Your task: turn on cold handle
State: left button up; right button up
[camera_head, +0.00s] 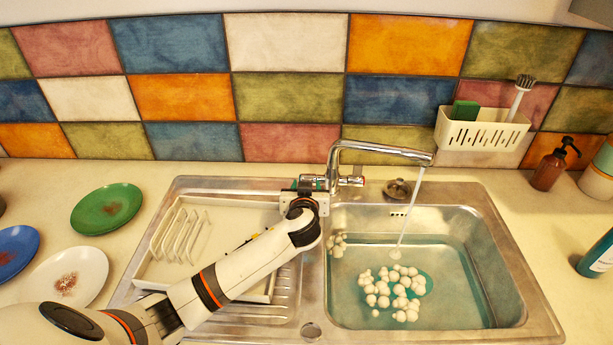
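A chrome faucet (376,147) stands behind the sink, its spout over the basin. A stream of water (408,215) runs from the spout into the basin. A handle (352,181) shows at the right of the faucet's base. The fitting on the left side of the base (314,181) is partly hidden by my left gripper (306,187). My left gripper is at or right beside this left fitting; I cannot tell whether it touches. Its fingers are too small and hidden to tell if they are open or shut. My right gripper is not in view.
The sink basin (510,260) holds water with foam clumps (395,290). A drying rack (180,235) lies under my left arm. Plates, including a green one (106,209), are at left. A white caddy (480,133), soap bottle (550,168) and teal bottle (597,257) are at right.

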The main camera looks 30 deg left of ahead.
pick_arm(q)
jog(key=p+v, duration=0.2)
jog(key=v, duration=0.5)
jog(key=shift+s, duration=0.2)
jog(key=shift+r, duration=0.1)
